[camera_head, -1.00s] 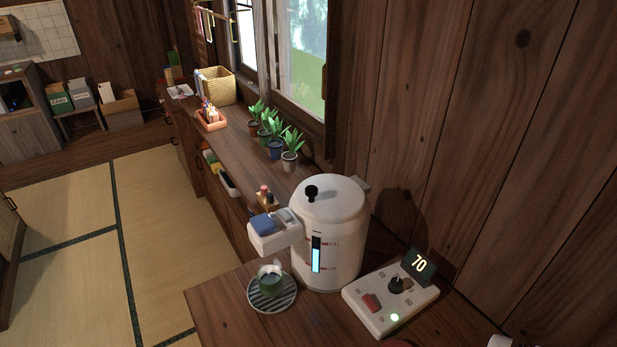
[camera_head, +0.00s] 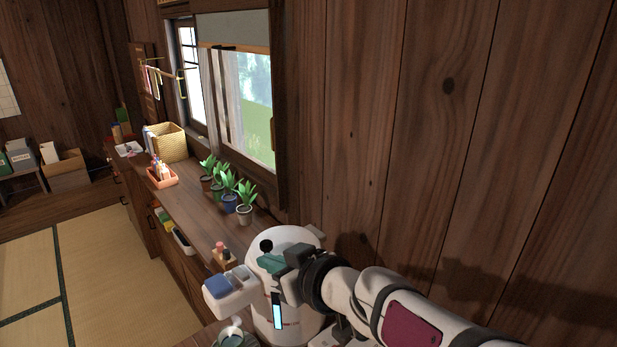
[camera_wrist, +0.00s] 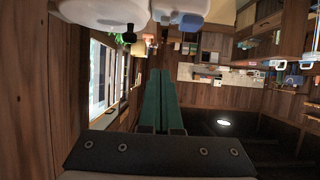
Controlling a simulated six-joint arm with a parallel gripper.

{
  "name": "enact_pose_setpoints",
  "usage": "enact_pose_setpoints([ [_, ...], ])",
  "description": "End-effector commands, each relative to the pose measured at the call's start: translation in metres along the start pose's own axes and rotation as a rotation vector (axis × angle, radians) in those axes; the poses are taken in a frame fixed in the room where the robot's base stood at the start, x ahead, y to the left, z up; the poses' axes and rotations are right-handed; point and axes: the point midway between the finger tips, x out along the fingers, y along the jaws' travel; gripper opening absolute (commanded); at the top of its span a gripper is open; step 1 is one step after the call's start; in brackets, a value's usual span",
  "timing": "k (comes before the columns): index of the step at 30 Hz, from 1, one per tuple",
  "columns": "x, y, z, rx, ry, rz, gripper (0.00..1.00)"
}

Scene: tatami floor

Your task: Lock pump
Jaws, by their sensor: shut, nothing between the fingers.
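The white pump pot (camera_head: 283,237) stands on the wooden counter, with a black knob (camera_head: 266,246) on its lid. Its spout block (camera_head: 231,291) juts out to the left, with a blue button (camera_head: 217,286) and a grey one (camera_head: 240,272) on top. A blue level gauge (camera_head: 277,310) shows on its front. My gripper (camera_head: 264,263) is shut and empty, its green fingers in front of the lid near the knob; contact cannot be told.
A green cup (camera_head: 236,338) sits under the spout, partly cut off. Small bottles (camera_head: 222,252), potted plants (camera_head: 229,190), an orange tray (camera_head: 161,176) and a woven basket (camera_head: 170,143) stand along the counter. A wooden wall rises close on the right.

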Motion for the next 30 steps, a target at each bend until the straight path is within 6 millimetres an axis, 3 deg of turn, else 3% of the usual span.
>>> enact_pose_setpoints([
  [11, 0.004, -0.004, 0.0, -0.005, 0.0, -0.02, 0.0],
  [14, 0.017, -0.005, 0.001, -0.003, -0.001, -0.02, 0.0],
  [26, 0.103, -0.006, 0.001, -0.006, -0.001, -0.019, 0.0],
  [30, 0.107, -0.005, 0.024, -0.002, -0.003, -0.017, 0.0],
])
